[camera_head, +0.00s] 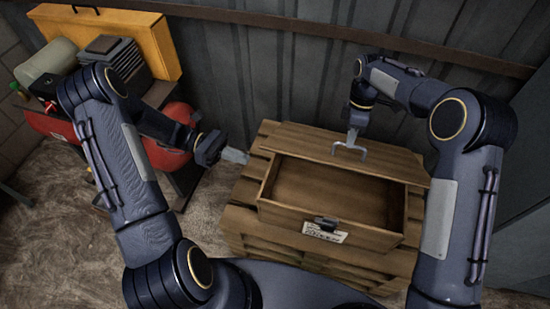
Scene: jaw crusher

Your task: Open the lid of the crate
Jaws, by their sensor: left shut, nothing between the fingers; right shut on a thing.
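The wooden crate (385,236) sits at the centre with its hollow inside showing. Its plank lid (300,141) is raised off the front and lies toward the back, over the rear of the opening. My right gripper (352,138) is above the lid's near edge, shut on a grey bracket-shaped handle (349,148) there. A dark latch (326,222) and a white label (325,233) are on the crate's front. My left gripper (236,156) is shut and empty, just left of the crate's back left corner. The lid's hinge side is not clear.
The crate rests on stacked wooden slats (240,222). A red machine (165,155) with a grey ribbed block (115,57) and a yellow panel (140,30) stands at left. A corrugated metal wall (270,70) closes the back. Bare ground (60,230) is free at lower left.

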